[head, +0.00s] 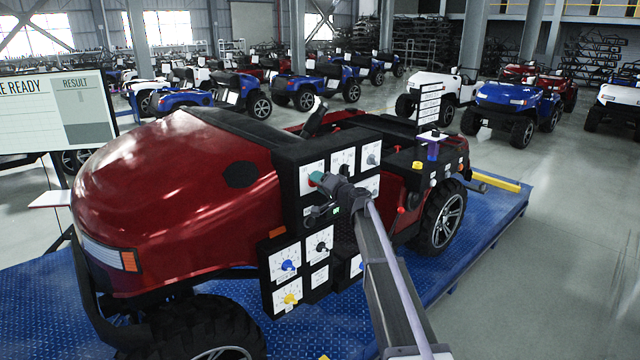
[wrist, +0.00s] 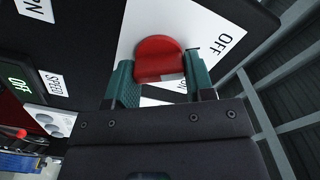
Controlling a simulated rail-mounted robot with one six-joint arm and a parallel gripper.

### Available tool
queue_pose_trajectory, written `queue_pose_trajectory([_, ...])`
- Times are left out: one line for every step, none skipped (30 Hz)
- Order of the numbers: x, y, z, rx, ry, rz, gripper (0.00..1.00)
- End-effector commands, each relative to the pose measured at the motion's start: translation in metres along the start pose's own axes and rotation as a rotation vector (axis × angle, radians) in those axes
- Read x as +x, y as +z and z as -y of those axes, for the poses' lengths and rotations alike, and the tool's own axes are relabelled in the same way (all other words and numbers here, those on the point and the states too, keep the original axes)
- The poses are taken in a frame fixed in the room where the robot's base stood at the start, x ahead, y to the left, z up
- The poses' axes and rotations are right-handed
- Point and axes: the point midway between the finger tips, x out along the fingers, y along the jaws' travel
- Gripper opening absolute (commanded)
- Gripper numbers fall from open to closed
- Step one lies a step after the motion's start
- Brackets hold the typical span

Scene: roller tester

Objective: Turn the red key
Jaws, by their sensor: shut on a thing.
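The red key (wrist: 158,55) is a rounded red grip on a white label plate (wrist: 205,22) marked "OFF", with another label partly hidden below. My gripper (wrist: 158,80) has its two green fingers on either side of the key and is shut on it. In the head view, my gripper (head: 318,179) reaches the upper left white plate of the black panel on the red vehicle. The key there is mostly hidden by the gripper.
The black panel (head: 290,165) carries other knobs close by, among them a blue knob (head: 288,265) and a yellow knob (head: 290,299). A green-digit display (wrist: 14,84) sits beside a "SPEED" label. The red vehicle (head: 170,200) stands on a blue platform (head: 480,225).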

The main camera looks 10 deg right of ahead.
Motion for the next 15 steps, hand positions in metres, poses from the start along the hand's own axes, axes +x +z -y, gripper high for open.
queue_pose_trajectory([-0.0004, 0.0004, -0.0003, 0.012, 0.000, 0.001, 0.25])
queue_pose_trajectory([-0.0004, 0.0004, -0.0004, 0.023, 0.000, 0.001, 0.25])
queue_pose_trajectory([-0.0004, 0.0004, -0.0005, 0.040, 0.000, 0.001, 0.25])
queue_pose_trajectory([-0.0004, 0.0004, -0.0006, 0.054, 0.000, 0.001, 0.25])
queue_pose_trajectory([-0.0005, 0.0005, -0.0007, 0.070, 0.000, 0.001, 0.25])
queue_pose_trajectory([-0.0005, 0.0005, -0.0008, 0.094, 0.000, 0.001, 0.25])
queue_pose_trajectory([-0.0005, 0.0005, -0.0009, 0.113, 0.000, 0.001, 0.25])
queue_pose_trajectory([-0.0005, 0.0006, -0.0011, 0.134, 0.000, 0.001, 0.25])
queue_pose_trajectory([-0.0005, 0.0006, -0.0013, 0.165, 0.000, 0.001, 0.25])
queue_pose_trajectory([-0.0005, 0.0007, -0.0014, 0.189, 0.000, 0.001, 0.25])
queue_pose_trajectory([-0.0005, 0.0007, -0.0015, 0.213, 0.000, 0.001, 0.25])
queue_pose_trajectory([-0.0006, 0.0007, -0.0018, 0.248, 0.000, 0.001, 0.25])
queue_pose_trajectory([-0.0006, 0.0008, -0.0019, 0.275, 0.000, 0.001, 0.25])
queue_pose_trajectory([-0.0006, 0.0008, -0.0021, 0.303, 0.000, 0.001, 0.25])
queue_pose_trajectory([-0.0006, 0.0009, -0.0023, 0.341, 0.000, 0.001, 0.25])
